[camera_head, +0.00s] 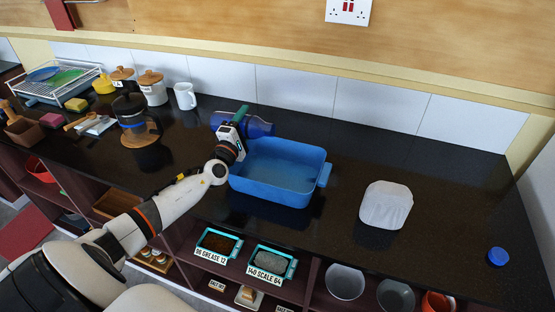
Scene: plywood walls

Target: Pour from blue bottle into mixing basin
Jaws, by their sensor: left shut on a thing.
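The blue mixing basin (268,188) stands on the dark counter, in the middle of the view. My left gripper (236,121) is shut on the blue bottle (259,127) at the basin's back left corner. The bottle lies nearly level, with parts showing on both sides of the gripper. The gripper hides its middle. I cannot tell whether anything flows from it. The basin floor that shows is plain blue. My right gripper is out of view.
A covered white lump (386,205) and a blue cap (498,257) lie to the right. A white mug (185,96), jars and a French press (134,118) stand to the left. Below the counter's front edge are shelves with labelled trays (271,261). The counter's back right is clear.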

